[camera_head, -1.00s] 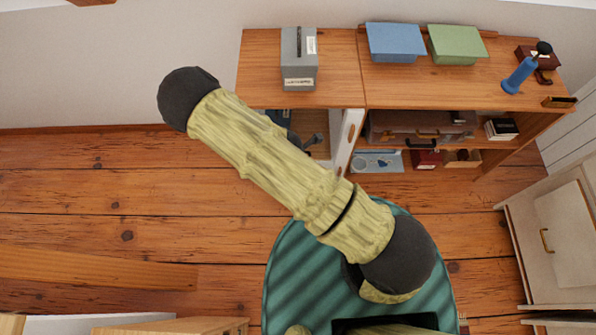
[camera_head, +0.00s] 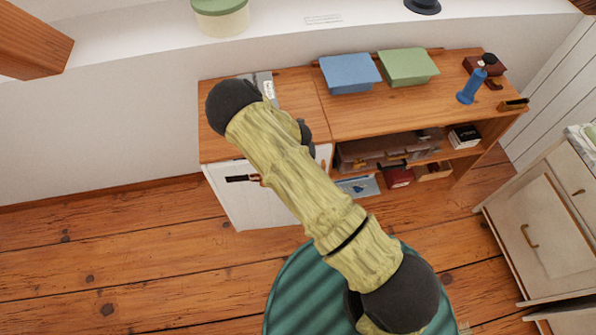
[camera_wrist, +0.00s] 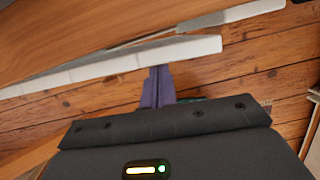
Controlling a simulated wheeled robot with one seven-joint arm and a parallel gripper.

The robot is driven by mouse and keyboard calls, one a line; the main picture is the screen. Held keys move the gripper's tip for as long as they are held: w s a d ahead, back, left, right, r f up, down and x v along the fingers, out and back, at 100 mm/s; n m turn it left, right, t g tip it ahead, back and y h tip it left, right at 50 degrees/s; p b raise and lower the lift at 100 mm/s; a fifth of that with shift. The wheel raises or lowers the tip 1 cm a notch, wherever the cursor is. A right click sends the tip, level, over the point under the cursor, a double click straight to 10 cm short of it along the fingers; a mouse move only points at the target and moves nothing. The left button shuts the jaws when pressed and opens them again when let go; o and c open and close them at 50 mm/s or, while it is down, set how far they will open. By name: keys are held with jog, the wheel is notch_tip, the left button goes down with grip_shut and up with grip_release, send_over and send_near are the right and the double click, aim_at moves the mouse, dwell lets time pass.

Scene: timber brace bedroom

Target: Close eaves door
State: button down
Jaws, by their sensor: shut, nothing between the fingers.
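The white eaves door (camera_head: 235,200) stands across the front of the low wooden cabinet's left part in the head view, partly behind my arm. A dark bar-like fitting (camera_head: 240,178) shows on it. In the wrist view a white panel edge (camera_wrist: 120,62) runs below the wooden top, with a narrow gap between its right end and a second white edge (camera_wrist: 240,16). I cannot tell whether the door is fully shut. My gripper (camera_wrist: 157,88) is shut and empty, its purple fingers close to the white edge; contact is unclear. In the head view my arm hides its fingertips.
The wooden cabinet top (camera_head: 290,95) carries a blue box (camera_head: 350,74), a green box (camera_head: 408,68) and a blue upright item (camera_head: 472,86). Open shelves hold a brown case (camera_head: 380,150). A pale cabinet (camera_head: 540,230) stands at right. The wooden floor (camera_head: 110,250) at left is clear.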

jog(key=shift+w+a+n, duration=0.2)
jog(key=shift+w+n, duration=0.3)
jog(key=shift+w, duration=0.75)
jog(key=shift+w+r, duration=0.15)
jog(key=shift+w, duration=0.1)
jog(key=shift+s+a, duration=0.1)
jog(key=shift+s, duration=0.15)
jog(key=s+d+r+b, duration=0.1)
jog(key=s+r+b, duration=0.1)
jog(key=s+r, duration=0.4)
jog(key=v, duration=0.3)
jog(key=shift+r, duration=0.2)
jog(key=shift+d, duration=0.15)
